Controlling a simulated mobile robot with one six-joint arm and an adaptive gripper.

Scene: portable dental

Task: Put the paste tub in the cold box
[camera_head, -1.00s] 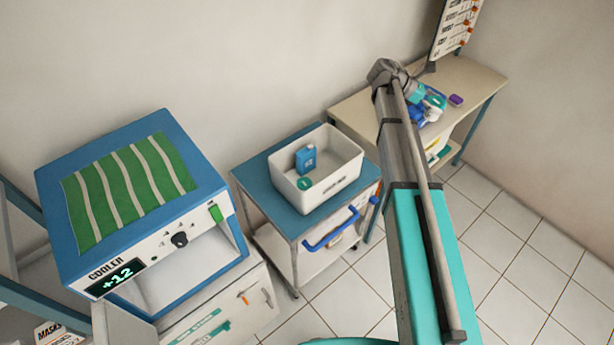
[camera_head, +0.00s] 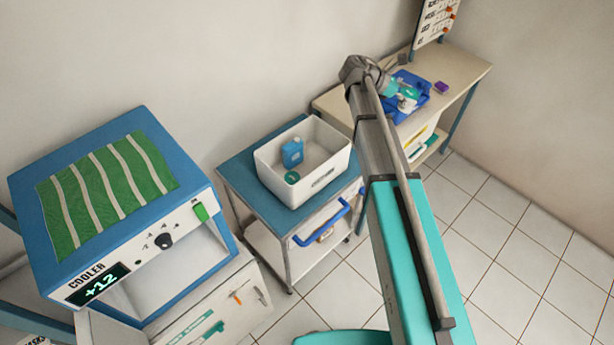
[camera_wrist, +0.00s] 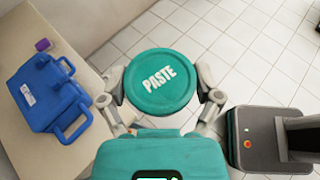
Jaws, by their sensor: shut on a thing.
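The paste tub (camera_wrist: 162,80) has a round teal lid marked PASTE. My gripper (camera_wrist: 160,105) is shut on it, one finger on each side, in the wrist view. In the head view the tub (camera_head: 407,102) shows small and partly hidden at the end of my arm, in front of the far table. The cold box appears to be the blue-framed unit labelled COOLER (camera_head: 195,262) at the left, with a +12 display, a green switch and an open front. Much of its inside is hidden from this angle.
A blue case with handles (camera_wrist: 50,95) and a purple item (camera_wrist: 42,45) are on the far table (camera_head: 460,72). A white bin (camera_head: 332,172) with a blue bottle (camera_head: 292,152) and a round green item stands on the middle cart (camera_head: 240,170). The tiled floor (camera_head: 510,240) is clear at right.

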